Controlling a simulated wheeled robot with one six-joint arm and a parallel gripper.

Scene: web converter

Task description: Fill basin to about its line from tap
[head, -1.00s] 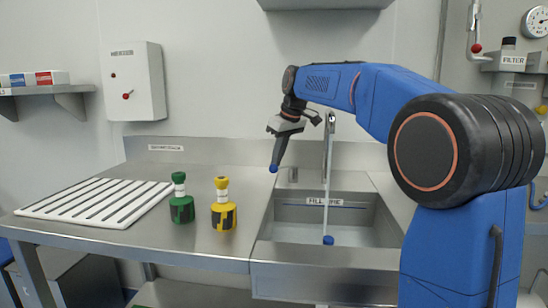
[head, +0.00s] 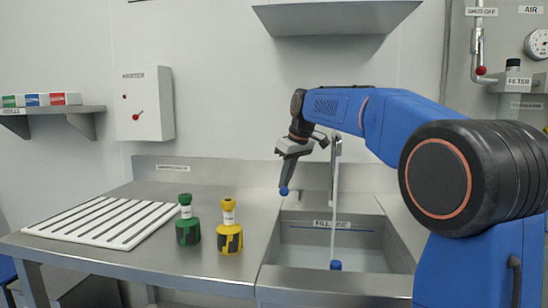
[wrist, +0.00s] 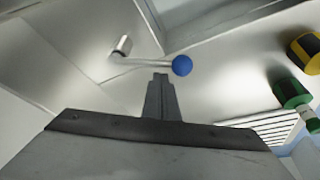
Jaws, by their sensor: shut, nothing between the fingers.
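The steel basin (head: 400,262) is sunk in the counter, with a label and a thin blue line on its back wall. The tap (head: 336,150) stands behind it, and a pale stream (head: 334,210) runs down from it into the basin. The water level is hard to tell. A blue ball knob (head: 284,191) on a thin lever shows at the basin's back left, and in the wrist view (wrist: 182,65). My gripper (head: 288,178) is shut and empty, pointing down just above the knob. In the wrist view its fingertips (wrist: 160,76) are close beside the knob; contact is unclear.
Green (head: 187,232) and yellow (head: 229,238) bottles stand left of the basin, near a white slatted rack (head: 100,222). A shelf (head: 338,17) overhangs above.

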